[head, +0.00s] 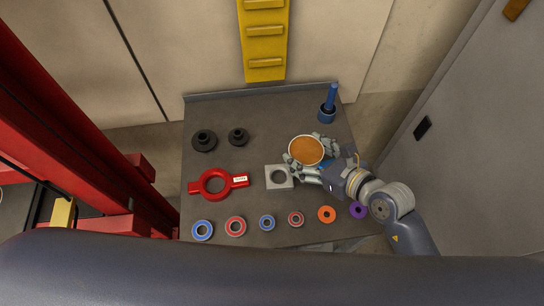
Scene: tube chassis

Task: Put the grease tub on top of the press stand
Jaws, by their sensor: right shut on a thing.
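The grease tub (306,150) is a round, light-rimmed tub with orange-brown grease showing in its open top. My right gripper (309,158) is shut on it, with grey fingers around its sides. The tub is upright over the right part of the table; its height above the top is hard to tell. The grey square block with a round hole, which looks like the press stand (269,182), is on the table just left of and below the tub in the picture. Its top is bare, and my gripper partly covers its right edge. My left gripper is not in view.
The dark table (230,108) also holds a red two-handled ring (195,187), two black stepped pieces (204,141), a blue upright tool (328,105) at the back right, and a front row of bearings (235,227) and coloured rings (326,214). The back middle is clear.

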